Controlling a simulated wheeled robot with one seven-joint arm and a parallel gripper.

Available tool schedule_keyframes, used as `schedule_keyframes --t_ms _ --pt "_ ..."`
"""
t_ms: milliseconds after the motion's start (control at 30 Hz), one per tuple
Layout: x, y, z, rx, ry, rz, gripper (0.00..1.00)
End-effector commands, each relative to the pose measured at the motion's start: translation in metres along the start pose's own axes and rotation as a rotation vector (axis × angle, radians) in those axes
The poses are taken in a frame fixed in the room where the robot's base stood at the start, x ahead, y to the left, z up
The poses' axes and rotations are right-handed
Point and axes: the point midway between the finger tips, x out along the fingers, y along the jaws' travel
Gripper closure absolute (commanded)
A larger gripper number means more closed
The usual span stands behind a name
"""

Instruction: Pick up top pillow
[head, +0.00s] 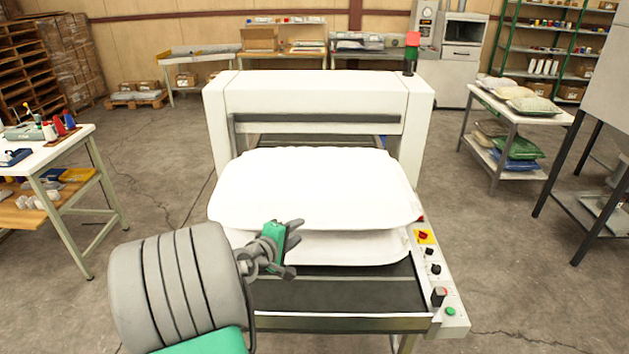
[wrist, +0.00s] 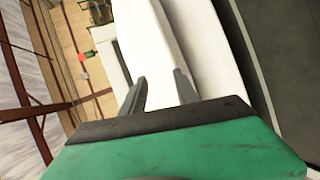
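The top pillow (head: 315,185) is white and plump and lies flat on a second white pillow (head: 345,248). Both rest on the dark conveyor belt (head: 345,293) in front of a white machine. My gripper (head: 295,245) is at the front edge of the stack, left of its middle, with its fingers apart. In the wrist view the fingers (wrist: 160,72) are spread, and the top pillow's edge (wrist: 150,40) shows between and beyond them. One finger is near the gap between it and the lower pillow (wrist: 203,45). I cannot tell whether they touch the pillow.
The machine's white housing (head: 315,95) stands behind the pillows. A control panel (head: 440,280) with knobs and buttons runs along the belt's right side. Tables stand at left (head: 75,145) and right (head: 520,108). Floor is open on both sides of the machine.

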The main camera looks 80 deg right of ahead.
Motion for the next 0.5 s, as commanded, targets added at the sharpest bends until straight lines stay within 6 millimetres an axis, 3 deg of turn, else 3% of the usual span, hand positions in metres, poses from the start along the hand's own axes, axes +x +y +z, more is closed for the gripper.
schedule_keyframes --t_ms 500 --pt "0.057 -0.024 0.003 -0.007 -0.006 0.008 0.64"
